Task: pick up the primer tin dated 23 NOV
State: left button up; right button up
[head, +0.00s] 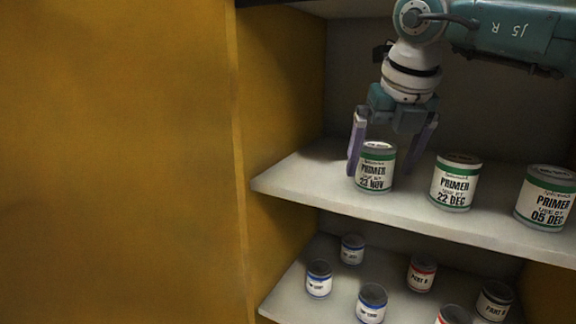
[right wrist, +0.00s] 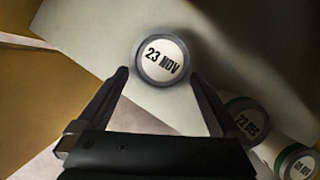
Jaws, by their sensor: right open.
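The primer tin dated 23 NOV (head: 375,170) stands upright on the upper shelf, at the left of the row, white with a green band. Its lid, marked 23 NOV, shows in the right wrist view (right wrist: 162,58). My right gripper (head: 391,160) is open, reaching down from above. In the head view its fingers straddle the tin, one at its left and one right of it. In the right wrist view the fingertips (right wrist: 158,74) lie to both sides of the lid's lower edge, with gaps. I cannot tell whether either finger touches the tin. My left gripper is not in view.
On the same shelf (head: 310,175), the 22 DEC tin (head: 456,182) and the 05 DEC tin (head: 546,198) stand to the right. Several smaller tins with blue or red bands stand on the lower shelf (head: 300,291). A yellow cabinet side (head: 120,160) fills the left.

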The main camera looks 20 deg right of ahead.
jog(key=shift+w+d, duration=0.25)
jog(key=shift+w, duration=0.6)
jog(key=shift+w+d+f+b, duration=0.15)
jog(key=shift+w+f+b, duration=0.2)
jog(key=shift+f+b, duration=0.25)
jog(key=shift+r, duration=0.1)
grip_shut()
